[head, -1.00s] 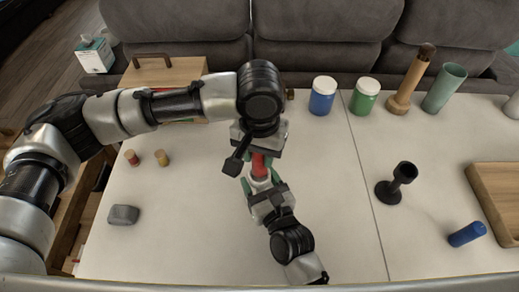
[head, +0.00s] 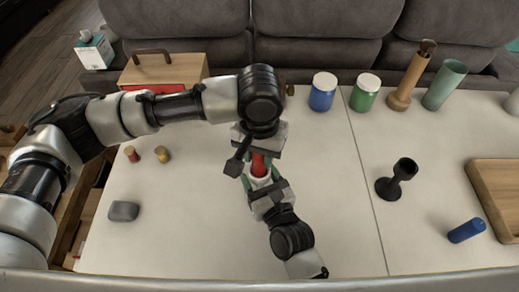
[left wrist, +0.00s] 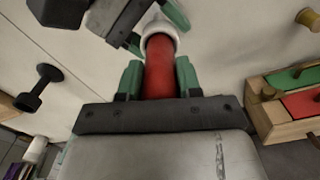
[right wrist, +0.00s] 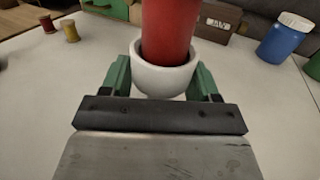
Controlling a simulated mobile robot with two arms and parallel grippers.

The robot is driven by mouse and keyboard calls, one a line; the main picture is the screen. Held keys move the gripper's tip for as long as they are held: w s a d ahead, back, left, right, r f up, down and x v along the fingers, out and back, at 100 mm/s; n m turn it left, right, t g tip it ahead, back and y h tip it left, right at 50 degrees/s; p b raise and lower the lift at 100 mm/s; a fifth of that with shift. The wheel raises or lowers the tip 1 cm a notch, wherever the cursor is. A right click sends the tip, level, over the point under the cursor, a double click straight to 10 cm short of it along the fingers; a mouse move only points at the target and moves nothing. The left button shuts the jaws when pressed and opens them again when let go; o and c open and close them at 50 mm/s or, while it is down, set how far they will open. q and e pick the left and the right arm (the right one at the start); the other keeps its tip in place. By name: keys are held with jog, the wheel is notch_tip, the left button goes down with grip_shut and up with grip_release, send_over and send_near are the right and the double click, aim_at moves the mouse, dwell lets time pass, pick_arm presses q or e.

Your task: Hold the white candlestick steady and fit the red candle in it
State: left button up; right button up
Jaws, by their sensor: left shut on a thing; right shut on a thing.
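The red candle (head: 259,163) is held by my left gripper (left wrist: 159,76), whose green fingers are on both sides of it. The white candlestick (right wrist: 165,82) is held by my right gripper (right wrist: 162,78) above the table, with its cup facing up. In the right wrist view the red candle (right wrist: 168,28) stands upright over the cup and its lower end is within the rim. The left wrist view also shows the candle (left wrist: 160,72) meeting the white cup (left wrist: 162,27). How deep the candle sits is hidden by the cup wall.
A black candlestick (head: 388,187) and a blue cylinder (head: 466,231) stand or lie to the right, near a wooden tray (head: 490,190). Blue (head: 322,95) and green (head: 364,95) jars are at the back. Two small spools (head: 131,154) and a grey block (head: 123,211) lie left.

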pick_arm(q)
jog(key=shift+f, duration=0.9)
jog(key=o, duration=1)
jog(key=shift+r, duration=0.1)
notch_tip(320, 180, up, 12)
jog(key=shift+f, duration=0.1)
pick_arm(e)
jog(key=o, duration=1)
jog(key=shift+o, duration=0.2)
jog(key=shift+o, duration=0.9)
